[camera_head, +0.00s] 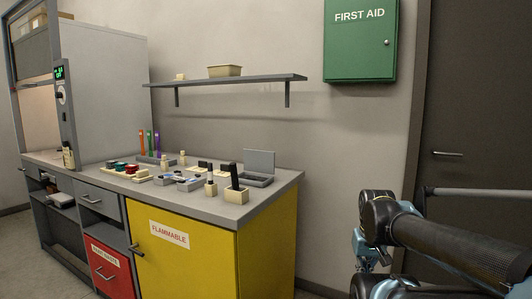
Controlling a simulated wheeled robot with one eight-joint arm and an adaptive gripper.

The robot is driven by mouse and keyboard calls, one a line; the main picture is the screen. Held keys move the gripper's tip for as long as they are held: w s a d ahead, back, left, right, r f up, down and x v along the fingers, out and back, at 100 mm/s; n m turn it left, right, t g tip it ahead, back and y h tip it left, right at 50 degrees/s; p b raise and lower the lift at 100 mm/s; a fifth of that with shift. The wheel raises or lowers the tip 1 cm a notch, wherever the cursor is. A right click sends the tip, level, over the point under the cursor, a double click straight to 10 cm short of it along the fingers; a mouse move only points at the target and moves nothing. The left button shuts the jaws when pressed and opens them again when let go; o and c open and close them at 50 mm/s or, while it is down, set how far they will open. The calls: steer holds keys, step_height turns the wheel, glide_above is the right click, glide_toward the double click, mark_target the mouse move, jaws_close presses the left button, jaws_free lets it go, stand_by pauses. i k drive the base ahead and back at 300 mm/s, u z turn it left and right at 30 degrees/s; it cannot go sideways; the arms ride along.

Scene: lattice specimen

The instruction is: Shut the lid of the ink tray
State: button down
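A small grey tray (258,181) stands near the back right corner of the grey worktop. Its flat grey lid (259,162) is raised upright at the back, so it stands open; this looks like the ink tray. What lies inside it is too small to tell. My arm shows at the lower right, well apart from the tray and to the right of the worktop. My gripper's fingers cannot be made out in this view.
Cream blocks with dark handles (236,193) stand in front of the tray. Several small pots and stamps crowd the worktop (272,201) to its left. A shelf (226,79) hangs above. A green first aid cabinet (361,42) hangs at the right.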

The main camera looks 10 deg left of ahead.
mark_target(262, 161)
steer(key=k, duration=0.9)
steer(key=u, duration=0.5)
steer(key=i, duration=1)
steer(key=u, duration=0.05)
